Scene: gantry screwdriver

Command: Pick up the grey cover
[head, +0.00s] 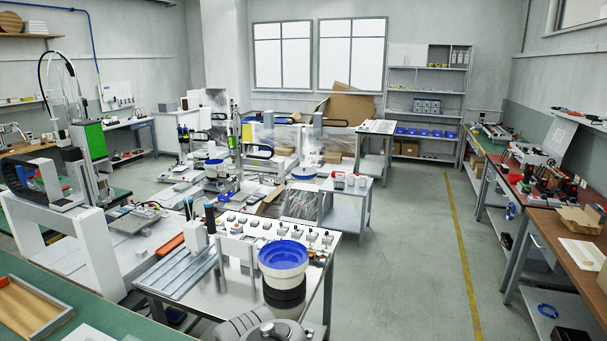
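I cannot make out for sure which thing is the grey cover. A pale grey flat piece (85,333) lies on the green bench at the bottom left, cut by the frame edge. A grey plate (132,219) also lies on the bed of the white gantry machine (98,255) at the left. Either could be it, or it may be hidden or too small to tell. Rounded grey parts of my own arm show at the bottom middle. My gripper's fingers are not in view.
A metal-topped table with a blue bowl feeder (283,257) stands in front. The green bench (120,318) holds a wooden tray (28,308). Benches with tools line the right wall. The grey floor (415,260) between is open, with a yellow line.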

